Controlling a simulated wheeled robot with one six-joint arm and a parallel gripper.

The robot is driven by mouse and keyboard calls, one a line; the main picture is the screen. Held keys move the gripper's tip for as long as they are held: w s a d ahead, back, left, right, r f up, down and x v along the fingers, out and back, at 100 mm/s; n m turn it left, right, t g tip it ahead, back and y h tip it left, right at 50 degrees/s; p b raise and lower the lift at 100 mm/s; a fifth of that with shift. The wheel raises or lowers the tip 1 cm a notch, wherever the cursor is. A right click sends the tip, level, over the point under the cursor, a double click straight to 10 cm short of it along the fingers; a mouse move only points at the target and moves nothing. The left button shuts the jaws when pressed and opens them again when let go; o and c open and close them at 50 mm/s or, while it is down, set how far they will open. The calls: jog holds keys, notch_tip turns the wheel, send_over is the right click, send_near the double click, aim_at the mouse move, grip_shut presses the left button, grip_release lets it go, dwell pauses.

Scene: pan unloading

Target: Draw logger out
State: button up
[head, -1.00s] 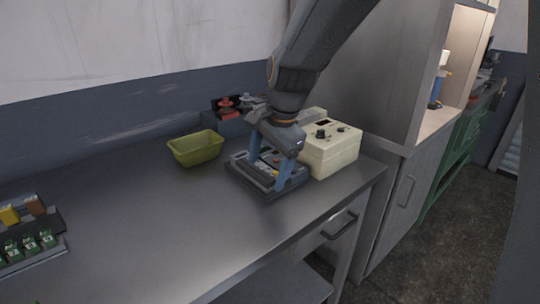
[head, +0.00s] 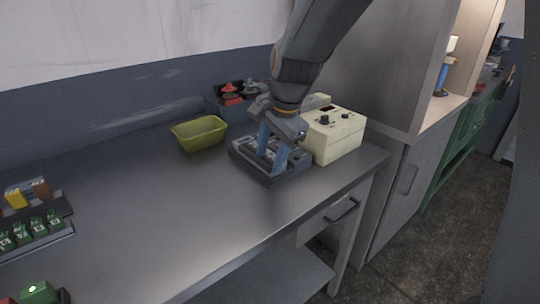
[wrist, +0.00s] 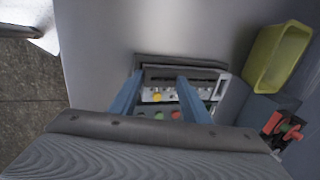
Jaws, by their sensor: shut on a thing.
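A dark grey tray (head: 275,176) sits on the steel bench. It also shows in the wrist view (wrist: 180,60). Inside it lies a pale-faced device with yellow, green and red spots (wrist: 150,97), which I take for the logger. My gripper (head: 270,163) points down into the tray, its two blue fingers one on each side of a part in there. In the wrist view the fingers (wrist: 160,78) are shut on what appears to be the logger. The fingers and palm hide much of it, and I cannot tell whether it is raised off the tray floor.
A cream box with knobs (head: 335,140) stands close on the tray's right. A yellow-green bin (head: 200,136) is to the left, with a red-knobbed unit (head: 230,95) behind. A rack with green pieces (head: 38,228) is at far left. The bench between is clear.

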jog(key=o, duration=0.7)
jog(key=shift+f, duration=0.15)
jog(key=c, duration=0.5)
jog(key=shift+r+p, duration=0.25)
jog(key=shift+p, duration=0.1)
jog(key=shift+c, duration=0.2)
jog(key=shift+w+r, duration=0.1)
jog(key=shift+r, duration=0.1)
grip_shut()
jog(key=shift+r, duration=0.15)
